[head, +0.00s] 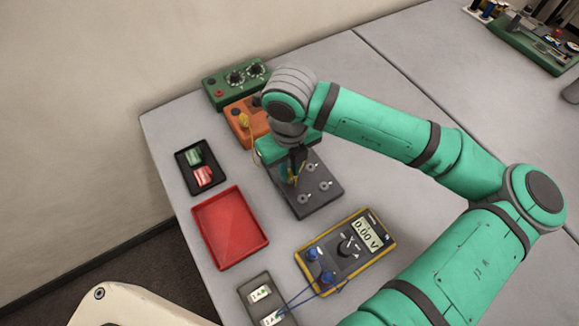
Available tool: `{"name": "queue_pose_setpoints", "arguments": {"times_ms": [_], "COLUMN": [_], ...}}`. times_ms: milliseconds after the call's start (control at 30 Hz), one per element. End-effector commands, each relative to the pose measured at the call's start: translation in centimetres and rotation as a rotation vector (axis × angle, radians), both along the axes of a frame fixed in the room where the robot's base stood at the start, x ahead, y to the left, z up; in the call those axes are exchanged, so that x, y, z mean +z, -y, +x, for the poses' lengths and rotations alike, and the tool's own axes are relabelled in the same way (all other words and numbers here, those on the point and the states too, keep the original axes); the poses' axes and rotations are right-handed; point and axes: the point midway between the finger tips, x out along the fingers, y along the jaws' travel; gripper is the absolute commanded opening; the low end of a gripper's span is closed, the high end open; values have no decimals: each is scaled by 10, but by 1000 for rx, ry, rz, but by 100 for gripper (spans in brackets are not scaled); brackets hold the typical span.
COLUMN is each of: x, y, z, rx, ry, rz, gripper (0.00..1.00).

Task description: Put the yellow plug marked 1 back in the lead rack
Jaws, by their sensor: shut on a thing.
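My gripper (293,170) points down over a dark grey block (322,207) with several round metal posts. A small yellow piece, seemingly a yellow plug (293,179), shows between its fingers, low over the block's left side. The gripper is shut on it; I cannot tell whether the plug touches a post. Another yellow plug (243,120) stands upright on an orange box (236,109), with a yellow lead running down from it behind my wrist. No mark 1 is readable on either plug. I cannot tell for certain which thing is the lead rack; my wrist partly hides the orange box.
A green box with dials (222,97) stands at the back. A black tray (184,163) holds a green and a red-white piece. An empty red tray (216,228), a yellow-edged meter (345,267) reading 0.00 V with blue leads, and a grey fuse-like box (251,286) lie nearer.

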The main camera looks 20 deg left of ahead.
Motion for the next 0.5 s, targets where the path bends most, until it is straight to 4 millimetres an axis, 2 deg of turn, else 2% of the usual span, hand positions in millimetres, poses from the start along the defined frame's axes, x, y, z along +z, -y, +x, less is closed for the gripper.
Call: {"name": "queue_pose_setpoints", "arguments": {"times_ms": [133,167,200,233,500], "x": [-1,-1,-1,-1,-1], "y": [0,0,0,0,0], "z": [0,0,0,0,0], "rx": [0,0,0,0,0], "ry": [0,0,0,0,0], "rz": [0,0,0,0,0], "gripper": [0,24,34,39,39]}}
